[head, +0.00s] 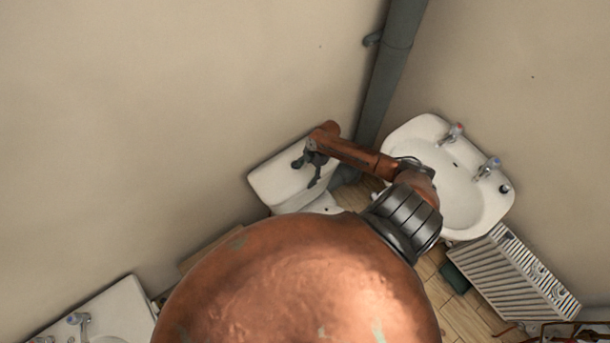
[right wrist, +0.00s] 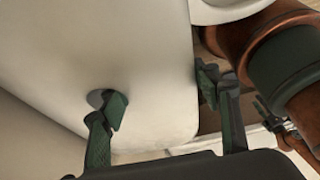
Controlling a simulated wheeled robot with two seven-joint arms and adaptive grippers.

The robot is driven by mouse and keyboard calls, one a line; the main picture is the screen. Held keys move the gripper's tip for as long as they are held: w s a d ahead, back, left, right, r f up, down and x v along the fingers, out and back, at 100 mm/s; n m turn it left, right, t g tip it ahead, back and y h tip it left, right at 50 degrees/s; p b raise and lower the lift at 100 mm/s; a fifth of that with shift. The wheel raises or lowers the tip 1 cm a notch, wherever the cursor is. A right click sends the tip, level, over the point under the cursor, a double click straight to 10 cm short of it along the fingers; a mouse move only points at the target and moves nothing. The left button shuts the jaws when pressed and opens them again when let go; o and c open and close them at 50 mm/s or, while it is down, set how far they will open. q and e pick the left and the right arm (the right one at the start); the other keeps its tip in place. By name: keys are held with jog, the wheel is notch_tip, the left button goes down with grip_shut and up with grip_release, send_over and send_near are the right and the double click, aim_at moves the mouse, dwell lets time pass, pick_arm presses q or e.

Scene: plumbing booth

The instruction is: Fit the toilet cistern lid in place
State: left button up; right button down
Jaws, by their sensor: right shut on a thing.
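The white cistern lid (head: 277,181) shows in the head view as a pale rounded slab above the toilet (head: 322,205), against the left wall. My right gripper (head: 313,166) reaches it from above and right. In the right wrist view the same gripper (right wrist: 168,105) is shut on the white lid (right wrist: 150,60), with one dark green finger on each side. The cistern beneath is hidden or cannot be told apart from the lid, so I cannot tell whether the lid touches it.
A white basin (head: 455,190) with two taps stands right of the toilet. A grey pipe (head: 385,75) runs down the corner. A white radiator (head: 515,275) is at lower right. Another white basin (head: 115,310) is at lower left. My copper arm covers the lower middle.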

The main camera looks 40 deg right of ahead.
jog(key=shift+w+f, duration=0.15)
jog(key=shift+w, duration=0.05)
dwell(0.6)
jog(key=c, duration=1)
grip_release()
jog(key=o, duration=0.4)
jog(key=shift+s+f, duration=0.1)
jog(key=shift+s, duration=0.05)
jog(key=shift+s+f, duration=0.2)
jog(key=shift+s, duration=0.05)
jog(key=shift+d+r, duration=0.1)
jog(key=shift+r, duration=0.25)
jog(key=v, duration=1.1)
jog(key=shift+w+r, duration=0.25)
jog(key=shift+r, duration=0.05)
jog(key=shift+r, duration=0.1)
